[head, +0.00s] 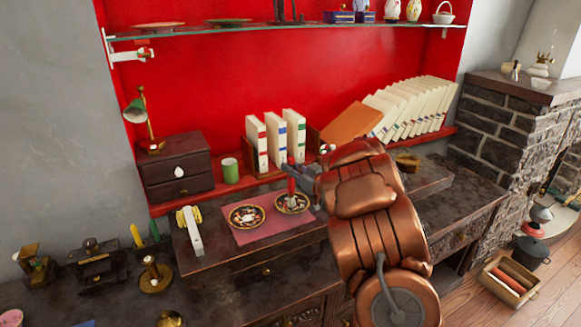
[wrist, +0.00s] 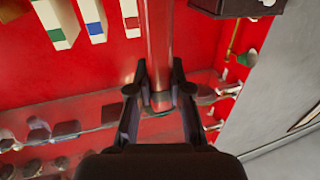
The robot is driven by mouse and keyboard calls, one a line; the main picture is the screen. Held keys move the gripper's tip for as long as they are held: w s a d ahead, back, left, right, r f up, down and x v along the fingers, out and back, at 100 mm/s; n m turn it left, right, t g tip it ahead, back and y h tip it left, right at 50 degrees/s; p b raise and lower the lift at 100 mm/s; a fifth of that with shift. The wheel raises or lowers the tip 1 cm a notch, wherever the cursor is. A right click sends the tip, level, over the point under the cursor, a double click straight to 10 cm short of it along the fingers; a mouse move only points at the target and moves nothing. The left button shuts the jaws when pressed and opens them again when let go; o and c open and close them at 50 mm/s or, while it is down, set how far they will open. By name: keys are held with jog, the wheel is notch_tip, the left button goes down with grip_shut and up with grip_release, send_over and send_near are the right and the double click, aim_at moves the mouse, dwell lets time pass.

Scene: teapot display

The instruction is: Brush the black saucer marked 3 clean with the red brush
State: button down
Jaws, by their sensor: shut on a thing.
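Two dark saucers with light-coloured bits on them lie on a pink mat (head: 262,234) on the desk, the left saucer (head: 246,216) and the right saucer (head: 292,203). I cannot read a number on either. My gripper (head: 295,174) is shut on the red brush (head: 291,187), which is upright over the right saucer. Its lower end is at or just above that saucer; contact is not clear. In the wrist view, the brush's red handle (wrist: 158,45) stands between my two fingers (wrist: 158,85).
A white object with a yellow end (head: 192,230) stands left of the mat. A green cup (head: 230,170), a small drawer box (head: 178,168) and upright white binders (head: 272,142) stand behind. A glass shelf (head: 230,30) hangs above. My arm covers the desk's right part.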

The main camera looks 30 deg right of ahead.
jog(key=shift+w+d+f+p, duration=0.2)
jog(key=shift+w+d+p, duration=0.25)
jog(key=shift+d+p, duration=0.15)
jog(key=shift+s+r+p, duration=0.15)
jog(key=shift+s+p, duration=0.15)
jog(key=shift+s, duration=0.25)
dwell(0.7)
jog(key=shift+r, duration=0.15)
jog(key=shift+r+p, duration=1.9)
jog(key=shift+r, duration=1.1)
